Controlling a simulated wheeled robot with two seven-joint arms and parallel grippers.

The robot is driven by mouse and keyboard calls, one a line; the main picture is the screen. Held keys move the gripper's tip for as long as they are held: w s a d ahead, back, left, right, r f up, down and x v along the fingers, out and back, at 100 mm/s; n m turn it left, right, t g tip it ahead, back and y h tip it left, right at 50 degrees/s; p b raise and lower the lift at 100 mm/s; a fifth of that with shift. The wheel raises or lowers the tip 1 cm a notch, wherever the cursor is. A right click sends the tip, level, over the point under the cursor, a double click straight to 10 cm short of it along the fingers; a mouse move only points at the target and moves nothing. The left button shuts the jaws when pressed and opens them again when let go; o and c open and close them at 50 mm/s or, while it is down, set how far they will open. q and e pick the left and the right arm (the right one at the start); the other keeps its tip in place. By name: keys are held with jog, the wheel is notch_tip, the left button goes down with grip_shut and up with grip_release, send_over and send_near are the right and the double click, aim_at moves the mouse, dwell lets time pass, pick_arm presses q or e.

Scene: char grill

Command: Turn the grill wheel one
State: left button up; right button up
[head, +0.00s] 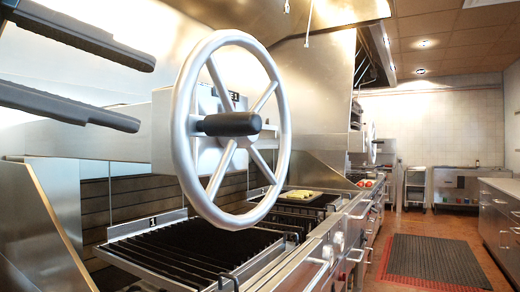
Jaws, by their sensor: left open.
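A large silver grill wheel (284,130) with several spokes stands upright in the middle of the head view. A black handle (229,124) sticks out from it toward the left. A metal housing (172,135) is behind the wheel. My left gripper (148,92) comes in from the left with its two dark fingers apart, one above the other. It is open and empty, to the left of the wheel and apart from the handle in the picture. My right gripper is not in view.
Black grill grates (195,250) lie below the wheel. Yellow food (301,194) lies on a grate further back, with red items (366,183) beyond. The knobbed counter front runs along the right of the grates. A dark floor mat (432,262) lies in the aisle.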

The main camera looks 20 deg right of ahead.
aim_at(260, 134)
pick_arm(q)
jog(key=p+x, duration=0.1)
jog(key=x, duration=1.5)
jog(key=shift+d, duration=0.15)
jog(key=shift+w+d, duration=0.1)
jog(key=shift+d, duration=0.35)
jog(key=shift+d+f, duration=0.1)
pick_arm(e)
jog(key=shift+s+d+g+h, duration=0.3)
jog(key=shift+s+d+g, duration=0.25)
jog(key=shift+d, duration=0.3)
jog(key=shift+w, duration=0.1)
pick_arm(q)
grip_shut()
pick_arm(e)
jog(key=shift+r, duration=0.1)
